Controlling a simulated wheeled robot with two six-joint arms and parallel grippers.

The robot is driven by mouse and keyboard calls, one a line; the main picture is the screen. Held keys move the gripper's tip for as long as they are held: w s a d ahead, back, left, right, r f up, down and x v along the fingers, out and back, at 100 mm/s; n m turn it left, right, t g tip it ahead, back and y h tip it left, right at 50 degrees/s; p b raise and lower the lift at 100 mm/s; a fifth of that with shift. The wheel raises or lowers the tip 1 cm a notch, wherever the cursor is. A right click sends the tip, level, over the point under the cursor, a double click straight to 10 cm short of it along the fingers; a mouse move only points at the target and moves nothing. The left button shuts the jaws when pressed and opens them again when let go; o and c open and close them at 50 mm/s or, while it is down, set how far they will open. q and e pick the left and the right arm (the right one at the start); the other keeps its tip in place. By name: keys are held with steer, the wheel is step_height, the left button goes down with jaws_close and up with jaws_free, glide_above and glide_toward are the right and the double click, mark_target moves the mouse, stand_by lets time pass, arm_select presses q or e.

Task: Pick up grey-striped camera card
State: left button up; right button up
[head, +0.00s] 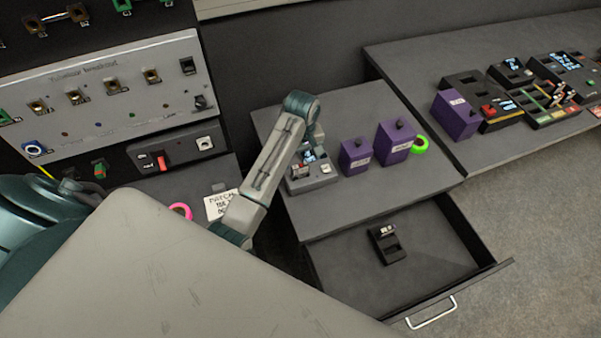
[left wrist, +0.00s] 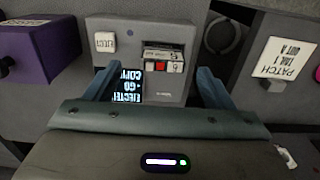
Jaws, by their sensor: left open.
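A small grey device (left wrist: 125,35) fills the middle of the left wrist view, with a button, an upside-down lit screen (left wrist: 126,84) that seems to read "EJECTED", and a slot. A card (left wrist: 163,56) with light and dark bands and a red patch shows at the slot; I take it for the grey-striped camera card. In the head view the device (head: 318,179) stands on the grey cabinet, partly hidden by my left arm. My left gripper (left wrist: 155,75) is open, its two fingers either side of the card, apart from it. My right gripper is not in view.
Two purple boxes (head: 355,156) (head: 395,141) stand right of the device, with a green ring (head: 419,145) beside them. A drawer (head: 345,282) below is open, holding a black holder (head: 386,243). A paper note (head: 221,204) and pink ring (head: 181,210) lie left.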

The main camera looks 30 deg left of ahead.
mark_target(301, 165)
arm_select(q)
steer(key=f+p, duration=0.2)
steer(key=f, duration=0.1)
steer(key=f+p, duration=0.1)
steer(key=f, duration=0.1)
steer(key=shift+a+f, duration=0.2)
steer(key=shift+a, duration=0.05)
steer(key=shift+f, duration=0.25)
steer(key=c, duration=1.1)
steer(key=shift+r, duration=0.15)
